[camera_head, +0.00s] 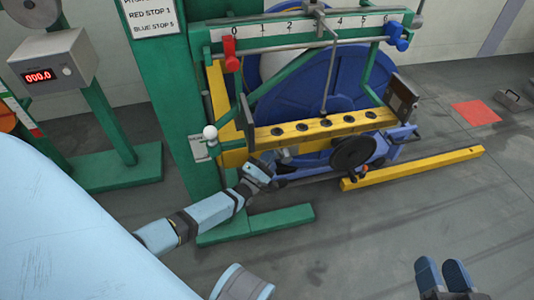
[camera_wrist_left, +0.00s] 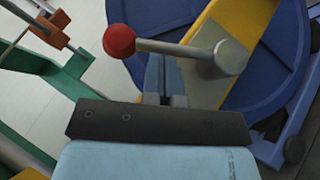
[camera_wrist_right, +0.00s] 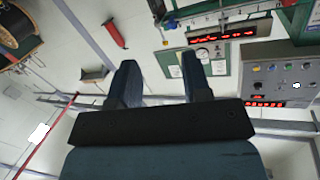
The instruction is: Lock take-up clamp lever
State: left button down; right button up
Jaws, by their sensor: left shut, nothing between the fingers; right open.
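The clamp lever (camera_wrist_left: 185,48) shows in the left wrist view as a grey arm with a red ball knob (camera_wrist_left: 119,40) at its left end. Its right end joins a round grey pivot (camera_wrist_left: 230,57) in front of a yellow beam. My left gripper (camera_wrist_left: 165,78) is shut and empty, its fingertips just below the lever arm; I cannot tell whether they touch. In the head view my left gripper (camera_head: 284,157) is at the yellow beam of the take-up frame, and the lever cannot be made out there. My right gripper (camera_head: 444,268) is open and empty above the floor.
A blue reel (camera_head: 315,75) stands behind the green frame. A yellow beam with several holes (camera_head: 310,130) and a black handwheel (camera_head: 352,153) are beside my left gripper. A white ball handle (camera_head: 210,132) is to its left. Floor at right is mostly clear.

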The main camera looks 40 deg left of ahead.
aim_at(290, 157)
pick_arm(q)
jog(key=shift+r, duration=0.1)
